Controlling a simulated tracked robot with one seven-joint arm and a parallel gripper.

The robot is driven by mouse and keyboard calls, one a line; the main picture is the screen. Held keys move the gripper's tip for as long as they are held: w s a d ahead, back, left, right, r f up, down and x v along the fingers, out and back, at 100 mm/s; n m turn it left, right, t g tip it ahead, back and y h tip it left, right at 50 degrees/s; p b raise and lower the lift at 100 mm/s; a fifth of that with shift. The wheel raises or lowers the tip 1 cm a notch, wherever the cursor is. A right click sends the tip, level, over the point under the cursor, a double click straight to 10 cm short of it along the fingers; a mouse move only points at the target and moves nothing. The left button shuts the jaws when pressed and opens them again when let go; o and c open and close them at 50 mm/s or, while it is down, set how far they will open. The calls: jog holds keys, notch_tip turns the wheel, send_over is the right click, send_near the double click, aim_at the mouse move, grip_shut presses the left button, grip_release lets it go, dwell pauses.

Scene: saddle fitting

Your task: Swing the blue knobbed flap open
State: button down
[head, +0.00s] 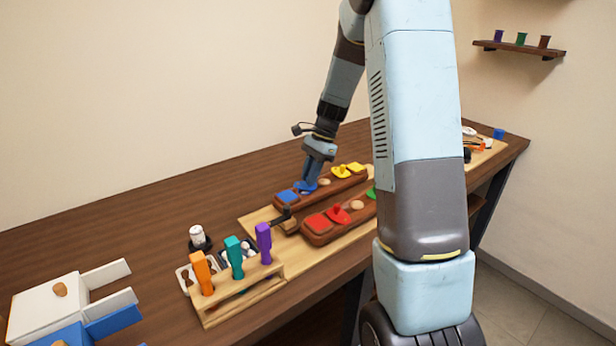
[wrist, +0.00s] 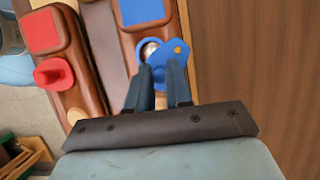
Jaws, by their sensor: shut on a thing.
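The blue knobbed flap (head: 304,187) lies on the far dark wooden block, beside a blue square pad (head: 288,196). It also shows in the wrist view (wrist: 177,50), where its rounded plate reaches past the block's right edge. A shiny round thing (wrist: 150,48) shows at the flap's left side, partly uncovered. My gripper (head: 310,178) points down at the flap. In the wrist view its fingers (wrist: 160,68) are shut on the blue flap, at its knob.
A red flap (head: 340,214) and red pad (head: 318,222) sit on the nearer block. A yellow flap (head: 340,171) is at the far block's right end. A rack with orange, teal and purple handles (head: 236,258) stands at left. Bare table lies behind the blocks.

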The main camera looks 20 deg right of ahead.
jog(key=n, duration=0.2)
jog(key=w+n+g, duration=0.1)
jog(key=shift+w+d+n+h, duration=0.1)
jog(key=shift+d+n+h, duration=0.2)
jog(key=shift+n+h, duration=0.1)
jog(key=n, duration=0.1)
jog(key=w+n+g, duration=0.1)
jog(key=shift+n+h, duration=0.3)
jog(key=n, duration=0.2)
jog(key=w+n+h, duration=0.1)
jog(key=shift+a+g, duration=0.25)
jog(key=shift+g, duration=0.05)
jog(key=shift+w+a+n+h, duration=0.15)
jog(key=shift+w+n+h, duration=0.1)
jog(key=shift+n, duration=0.45)
jog(key=shift+w+a+n+h, duration=0.1)
jog(key=shift+n+h, duration=0.15)
jog(key=shift+n, duration=0.45)
jog(key=c, duration=1.1)
grip_release()
jog(key=shift+g, duration=0.3)
jog(key=shift+o, duration=0.2)
